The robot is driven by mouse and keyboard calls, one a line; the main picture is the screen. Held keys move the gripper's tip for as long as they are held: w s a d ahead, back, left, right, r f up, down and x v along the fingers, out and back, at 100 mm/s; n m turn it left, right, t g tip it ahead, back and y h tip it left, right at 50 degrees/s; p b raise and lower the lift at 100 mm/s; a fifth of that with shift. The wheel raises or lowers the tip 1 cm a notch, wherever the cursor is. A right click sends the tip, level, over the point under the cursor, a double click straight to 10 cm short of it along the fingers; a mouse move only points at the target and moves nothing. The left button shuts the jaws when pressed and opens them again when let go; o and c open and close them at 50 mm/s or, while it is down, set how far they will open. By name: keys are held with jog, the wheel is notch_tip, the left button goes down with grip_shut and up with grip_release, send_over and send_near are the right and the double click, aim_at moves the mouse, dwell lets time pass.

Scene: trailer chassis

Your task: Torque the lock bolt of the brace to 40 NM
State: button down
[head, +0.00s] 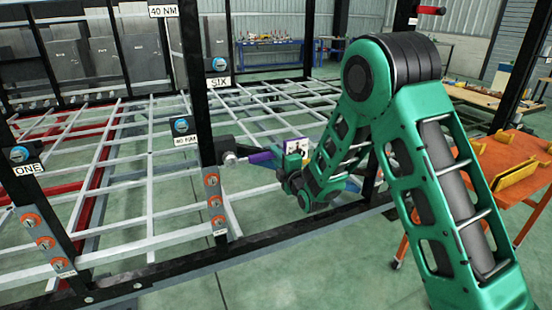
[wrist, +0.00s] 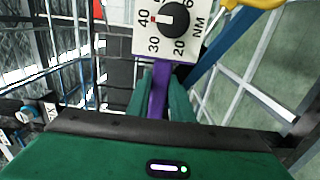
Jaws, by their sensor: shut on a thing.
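My gripper (head: 283,168) is shut on the purple handle of a torque tool (head: 260,157). In the wrist view, the purple handle (wrist: 159,90) lies between my green fingers (wrist: 160,98). A white dial plate (wrist: 146,44) marked in NM stands above it, and its black knob (wrist: 175,17) has a red mark beside 40. The tool's far end is near a silver round part (head: 230,158) at the black post; I cannot tell whether they touch. Which part is the lock bolt is unclear.
A black post (head: 197,90) with orange-ringed fittings (head: 212,181) stands close to the tool. White bars of the chassis (head: 150,190) spread behind. An orange table (head: 510,165) stands at right. A yellow part (wrist: 255,4) and blue bar (wrist: 222,55) are beside the dial.

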jog(key=shift+x, duration=0.85)
dwell(0.6)
jog(key=shift+r, duration=0.1)
jog(key=c, duration=2.1)
grip_release()
grip_shut()
